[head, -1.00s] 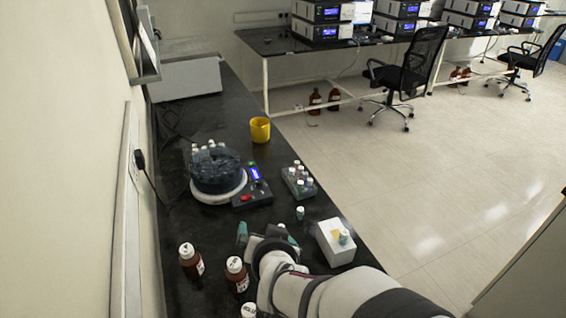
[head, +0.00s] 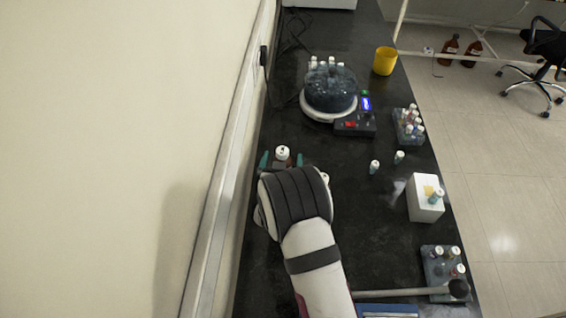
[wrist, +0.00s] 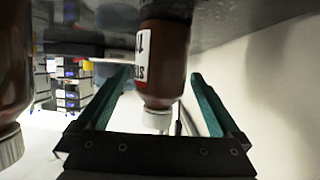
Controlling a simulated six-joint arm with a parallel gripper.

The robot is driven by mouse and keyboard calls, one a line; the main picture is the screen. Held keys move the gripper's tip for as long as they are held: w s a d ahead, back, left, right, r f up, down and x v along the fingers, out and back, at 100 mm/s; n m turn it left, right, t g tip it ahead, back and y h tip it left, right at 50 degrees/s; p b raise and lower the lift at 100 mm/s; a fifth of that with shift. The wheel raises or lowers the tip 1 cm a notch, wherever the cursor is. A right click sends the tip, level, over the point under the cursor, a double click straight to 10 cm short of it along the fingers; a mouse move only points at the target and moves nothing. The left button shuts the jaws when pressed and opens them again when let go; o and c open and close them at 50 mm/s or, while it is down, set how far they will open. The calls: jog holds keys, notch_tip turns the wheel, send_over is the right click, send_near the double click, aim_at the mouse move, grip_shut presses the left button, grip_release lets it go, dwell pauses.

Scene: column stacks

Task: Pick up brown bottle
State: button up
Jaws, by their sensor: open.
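A brown bottle with a white cap and a white label stands upright on the black bench. Its cap (head: 282,153) shows in the head view, beyond my gripper (head: 282,162). In the wrist view, which is upside down, the brown bottle (wrist: 163,55) appears between the two green fingers of my gripper (wrist: 161,78). The fingers are open, with a visible gap at the right finger; I see no firm contact. A second brown bottle (wrist: 12,65) is at the left edge of the wrist view, outside the fingers. In the head view my arm hides most of the bottles.
A white cap (head: 325,177) shows beside my arm. The wall (head: 215,190) runs close on the left. A round dark device (head: 330,92), a yellow cup (head: 384,61), vial racks (head: 408,125) (head: 443,266), loose vials (head: 375,167) and a white box (head: 424,203) stand farther right or back.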

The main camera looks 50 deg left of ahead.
jog(key=x, duration=0.2)
jog(key=shift+w+a+f, duration=0.1)
jog(key=shift+w+a, duration=0.1)
jog(key=shift+a, duration=0.05)
grip_shut()
